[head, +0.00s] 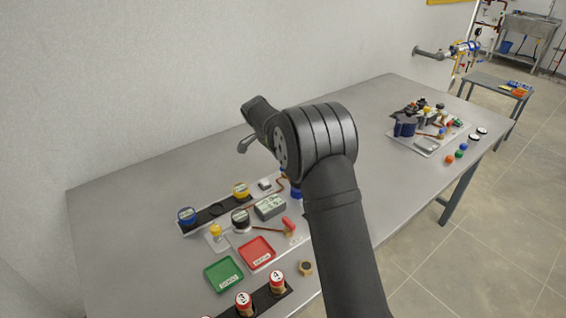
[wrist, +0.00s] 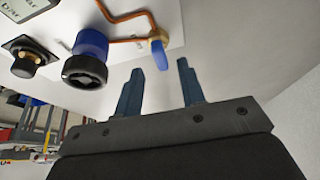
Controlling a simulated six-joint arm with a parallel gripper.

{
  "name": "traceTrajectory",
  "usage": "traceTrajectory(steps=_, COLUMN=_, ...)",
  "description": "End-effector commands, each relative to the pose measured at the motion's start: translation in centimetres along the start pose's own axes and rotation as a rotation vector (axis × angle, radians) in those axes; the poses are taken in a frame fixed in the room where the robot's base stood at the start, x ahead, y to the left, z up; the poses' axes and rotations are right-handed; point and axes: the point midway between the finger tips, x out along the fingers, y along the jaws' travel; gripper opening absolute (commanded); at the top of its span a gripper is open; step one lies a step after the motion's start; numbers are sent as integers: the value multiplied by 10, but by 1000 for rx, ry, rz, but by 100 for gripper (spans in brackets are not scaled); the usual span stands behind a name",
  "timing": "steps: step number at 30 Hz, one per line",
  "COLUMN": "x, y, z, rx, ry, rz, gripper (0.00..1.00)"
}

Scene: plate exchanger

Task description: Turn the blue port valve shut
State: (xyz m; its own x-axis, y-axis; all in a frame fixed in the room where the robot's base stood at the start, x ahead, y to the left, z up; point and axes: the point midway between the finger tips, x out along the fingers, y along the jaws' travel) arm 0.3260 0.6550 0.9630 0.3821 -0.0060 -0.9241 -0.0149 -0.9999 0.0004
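The blue port valve (wrist: 160,50) is at the top of the wrist view, a brass body with a blue lever on the end of a bent copper pipe. My gripper (wrist: 161,66) is open, with its two dark fingers apart and nothing held between them. The blue lever shows in the gap between the fingertips, one finger to each side. I cannot tell whether the lever is in reach or farther beyond the tips. No contact shows. In the head view my arm hides this valve.
A blue cylinder with a black ring (wrist: 86,62) and a black knob (wrist: 30,56) stand left of the valve. In the head view are a red-handled valve (head: 288,225), a grey meter (head: 269,207), a green tray (head: 223,274) and a red tray (head: 257,253). The table's back left is clear.

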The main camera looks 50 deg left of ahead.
Motion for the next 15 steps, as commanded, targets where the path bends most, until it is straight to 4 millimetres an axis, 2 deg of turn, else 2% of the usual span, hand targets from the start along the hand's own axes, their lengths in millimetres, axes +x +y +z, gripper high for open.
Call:
traceTrajectory(steps=1, x=-14, y=-1, z=0, rx=1, ry=1, rz=-5, gripper=36)
traceTrajectory(steps=9, x=-81, y=-1, z=0, rx=0, ry=1, rz=-4, gripper=36)
traceTrajectory(steps=15, x=-119, y=-1, z=0, rx=0, ry=0, rz=-2, gripper=36)
